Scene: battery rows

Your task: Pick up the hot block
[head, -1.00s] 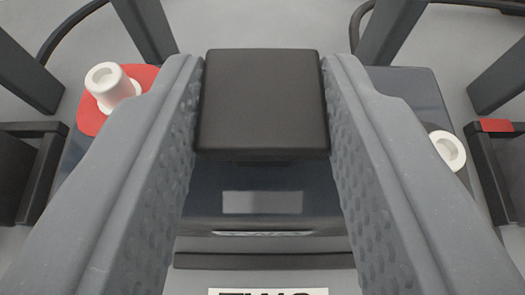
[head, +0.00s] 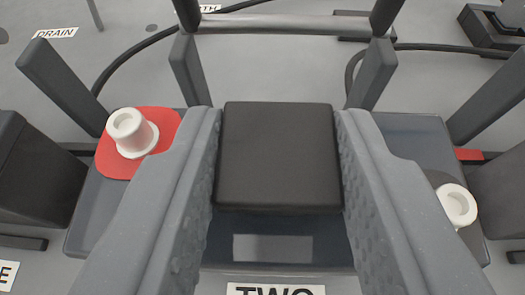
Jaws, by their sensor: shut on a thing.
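A dark blue-grey block (head: 405,140) fills the middle of the head view. It has a white terminal (head: 132,132) on a red patch (head: 110,160) at the left and another white terminal (head: 457,204) on a dark patch at the right. A black square grip piece (head: 278,155) stands on its top. My gripper (head: 278,135) is shut on this grip piece, with one grey ribbed finger touching each side. The fingers hide parts of the block's top. The block's underside is hidden. A white label (head: 276,289) reading TWO lies in front of the block, cut by the picture edge.
Dark neighbouring blocks (head: 40,175) (head: 500,200) stand close at left and right. Grey slanted posts (head: 62,85) (head: 487,95) rise around the block. A grey crossbar (head: 285,24) runs behind it. Black cables (head: 125,70) lie on the grey floor at the back, with DRAIN lettering (head: 55,32).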

